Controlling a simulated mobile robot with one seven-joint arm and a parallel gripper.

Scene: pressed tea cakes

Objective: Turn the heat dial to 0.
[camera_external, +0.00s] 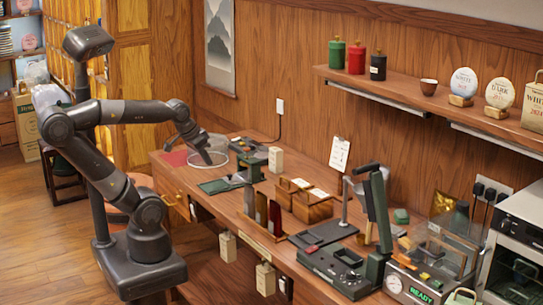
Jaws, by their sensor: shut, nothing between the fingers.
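My gripper (207,160) is at the left end of the wooden counter (172,176), low over a round pale-rimmed dish (222,160). It is shut and empty; whether it touches the dish I cannot tell. A dark press machine (345,270) with a tall green lever (380,210) stands on the right half of the counter, well away from my gripper. Small knobs show on its black base, but I cannot tell which is the heat dial or read its setting. A round white gauge (393,283) sits beside it, above a lit READY sign (422,296).
Wooden boxes (312,205), a rack of coloured slabs (262,210) and a metal-armed stand (348,195) crowd the counter's middle. A wall shelf (420,95) hangs above the right half.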

